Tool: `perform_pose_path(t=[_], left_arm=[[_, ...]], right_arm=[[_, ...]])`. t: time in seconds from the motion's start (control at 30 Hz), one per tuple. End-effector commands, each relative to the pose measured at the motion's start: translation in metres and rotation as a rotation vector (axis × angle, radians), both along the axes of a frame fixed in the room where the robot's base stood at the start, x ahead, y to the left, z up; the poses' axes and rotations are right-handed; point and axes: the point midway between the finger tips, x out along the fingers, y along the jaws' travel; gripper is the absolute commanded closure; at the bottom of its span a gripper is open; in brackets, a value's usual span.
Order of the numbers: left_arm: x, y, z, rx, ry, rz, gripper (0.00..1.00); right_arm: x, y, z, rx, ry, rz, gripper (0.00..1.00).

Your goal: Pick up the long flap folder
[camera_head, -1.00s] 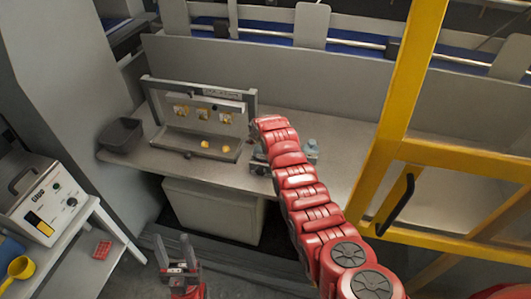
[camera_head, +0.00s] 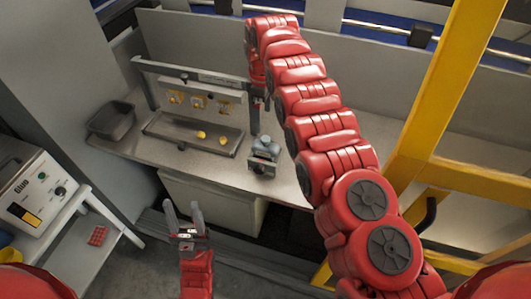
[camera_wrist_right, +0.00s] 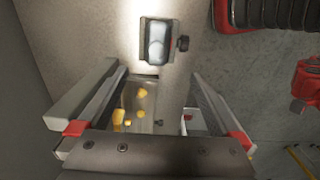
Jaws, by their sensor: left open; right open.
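A small grey block with a bluish rounded top and a dark side knob (camera_head: 264,150) stands on the grey table. It also shows in the right wrist view (camera_wrist_right: 157,45), beyond my fingers. I cannot tell for sure whether it is the long flap folder; no label shows. My right gripper (camera_wrist_right: 155,76) is open and empty, apart from the block. In the head view my right arm reaches above the table and partly hides that hand. My left gripper (camera_head: 182,208) is open and empty, fingers up, in front of the table and below its edge.
A grey frame (camera_head: 190,76) with a tray (camera_head: 160,127) holding yellow pieces stands left of the block. A dark bin (camera_head: 111,121) is at the table's left end. A yellow post (camera_head: 446,90) rises at the right. A Glue unit (camera_head: 32,190) stands at the left.

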Motion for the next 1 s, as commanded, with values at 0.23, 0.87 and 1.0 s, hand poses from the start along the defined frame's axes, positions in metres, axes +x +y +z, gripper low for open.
perform_pose_path(t=[0.23,0.87,1.0], left_arm=[[0.001,0.0,-0.059,0.0,0.0,0.0,0.5],[0.001,0.0,-0.104,0.0,0.001,0.0,0.5],[0.001,0.0,-0.094,0.0,-0.001,0.0,0.5]], right_arm=[[0.001,-0.001,-0.059,0.0,0.0,-0.002,0.0],[0.0,-0.004,-0.115,-0.002,0.002,-0.003,0.0],[-0.001,-0.001,-0.135,0.001,0.003,-0.001,0.0]])
